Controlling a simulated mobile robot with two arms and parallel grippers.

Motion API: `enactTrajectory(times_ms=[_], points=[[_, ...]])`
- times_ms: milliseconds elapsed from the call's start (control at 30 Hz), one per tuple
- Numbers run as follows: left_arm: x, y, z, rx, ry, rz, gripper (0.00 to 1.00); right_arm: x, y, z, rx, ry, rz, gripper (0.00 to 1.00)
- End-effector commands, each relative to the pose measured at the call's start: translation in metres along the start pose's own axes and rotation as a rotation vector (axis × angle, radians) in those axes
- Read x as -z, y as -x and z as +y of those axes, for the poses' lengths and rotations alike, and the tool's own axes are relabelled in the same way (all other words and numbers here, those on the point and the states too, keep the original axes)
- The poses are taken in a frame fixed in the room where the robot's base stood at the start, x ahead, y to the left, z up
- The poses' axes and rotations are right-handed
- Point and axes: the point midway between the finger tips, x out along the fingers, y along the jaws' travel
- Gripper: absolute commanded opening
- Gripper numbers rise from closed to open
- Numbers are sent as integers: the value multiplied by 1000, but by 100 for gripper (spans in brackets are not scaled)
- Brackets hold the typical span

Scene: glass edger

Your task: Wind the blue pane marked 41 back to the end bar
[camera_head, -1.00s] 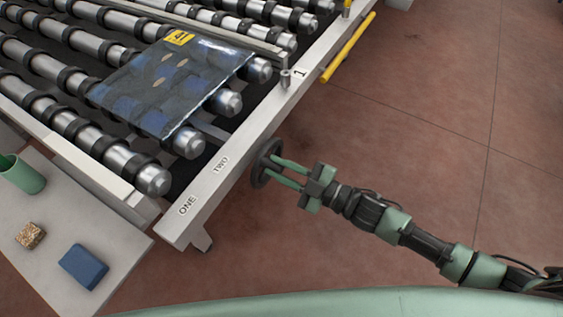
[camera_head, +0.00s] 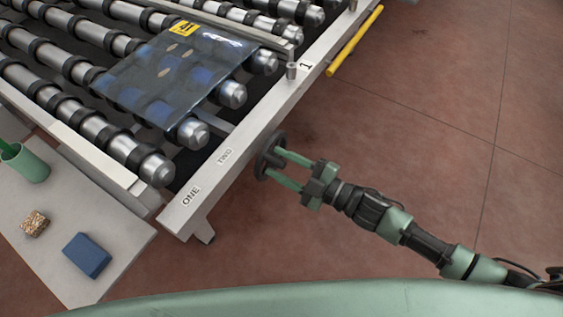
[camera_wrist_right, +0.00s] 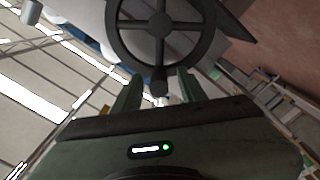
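The translucent blue pane (camera_head: 168,75) lies flat across the rollers, with its yellow label marked 41 (camera_head: 184,28) at its far edge. A thin metal bar (camera_head: 222,24) crosses the rollers just beyond that edge; I cannot tell whether they touch. A dark handwheel (camera_head: 268,157) sits on the side of the frame and also shows in the right wrist view (camera_wrist_right: 160,24). My right gripper (camera_head: 279,165) is at the wheel. Its two green fingers (camera_wrist_right: 159,88) are spread apart, and the wheel rim is just past their tips. My left gripper is not in view.
The pale frame rail (camera_head: 245,128) carries the labels ONE, TWO and 1. A grey side table (camera_head: 55,262) holds a blue block (camera_head: 87,255), a speckled block (camera_head: 34,223) and a green cup (camera_head: 27,163). The floor at right is clear.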

Motion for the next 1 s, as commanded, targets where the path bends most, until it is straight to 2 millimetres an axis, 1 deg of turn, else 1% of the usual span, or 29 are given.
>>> enactTrajectory(times_ms=[167, 267, 367, 600, 700, 833, 1000], points=[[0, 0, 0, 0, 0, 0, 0, 0, 0, 1, -1, 1, 0, 41], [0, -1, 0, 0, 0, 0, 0, -1, 4, 0, -1, 1, -1, 41], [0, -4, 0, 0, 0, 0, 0, -2, 17, -1, 1, 1, -2, 41], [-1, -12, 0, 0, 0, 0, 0, -2, 58, -2, 2, 0, -2, 41], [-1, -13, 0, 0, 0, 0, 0, -2, 70, -2, 1, -1, -2, 41], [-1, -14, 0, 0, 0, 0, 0, 0, 77, 0, 0, -1, 0, 41], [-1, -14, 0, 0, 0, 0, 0, 0, 78, 0, -1, 0, 0, 41]])
